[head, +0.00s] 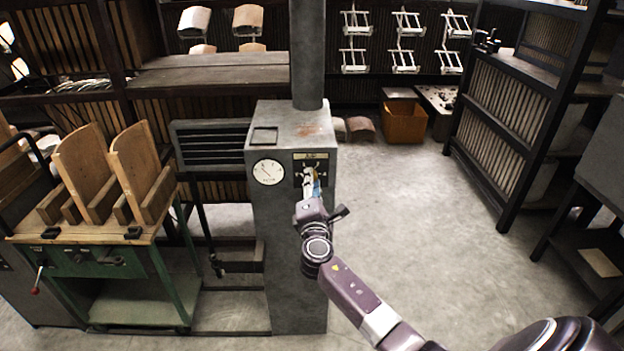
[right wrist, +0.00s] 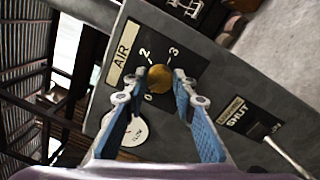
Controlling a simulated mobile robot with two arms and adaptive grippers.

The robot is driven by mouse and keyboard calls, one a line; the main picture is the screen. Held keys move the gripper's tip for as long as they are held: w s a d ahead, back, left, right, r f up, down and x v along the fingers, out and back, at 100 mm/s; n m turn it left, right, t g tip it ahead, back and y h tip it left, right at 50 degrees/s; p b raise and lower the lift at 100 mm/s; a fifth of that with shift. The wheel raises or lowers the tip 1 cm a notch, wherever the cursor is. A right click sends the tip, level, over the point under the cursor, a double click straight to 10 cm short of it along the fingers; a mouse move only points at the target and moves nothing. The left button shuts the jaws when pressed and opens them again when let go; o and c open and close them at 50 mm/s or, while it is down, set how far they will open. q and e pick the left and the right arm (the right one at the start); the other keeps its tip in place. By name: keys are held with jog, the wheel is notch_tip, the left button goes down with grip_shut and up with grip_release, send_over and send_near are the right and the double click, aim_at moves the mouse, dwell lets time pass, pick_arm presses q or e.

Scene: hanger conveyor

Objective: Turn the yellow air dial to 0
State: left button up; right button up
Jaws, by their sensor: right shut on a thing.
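The yellow air dial (right wrist: 161,79) is a round knob on a dark plate beside the AIR label (right wrist: 123,53) in the right wrist view. The marks 0, 2 and 3 show around it; which mark it points to cannot be told. My right gripper (right wrist: 158,84) has its blue-padded fingers on either side of the dial and is shut on it. In the head view the right gripper (head: 311,175) reaches the front of the grey metal column (head: 290,240) and hides the dial. My left gripper is in neither view.
A white round gauge (head: 268,172) sits left of the dial on the column. A lever (right wrist: 272,135) by a SHUT label (right wrist: 240,116) is close to my right fingers. A green bench (head: 100,262) with wooden forms stands left.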

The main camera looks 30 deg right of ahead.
jog(key=shift+n+y+p, duration=0.3)
jog(key=shift+n+p, duration=1.2)
jog(key=shift+n, duration=1.7)
jog(key=o, duration=1.2)
jog(key=shift+c, duration=0.2)
jog(key=v, duration=1.2)
jog(key=shift+f, duration=0.15)
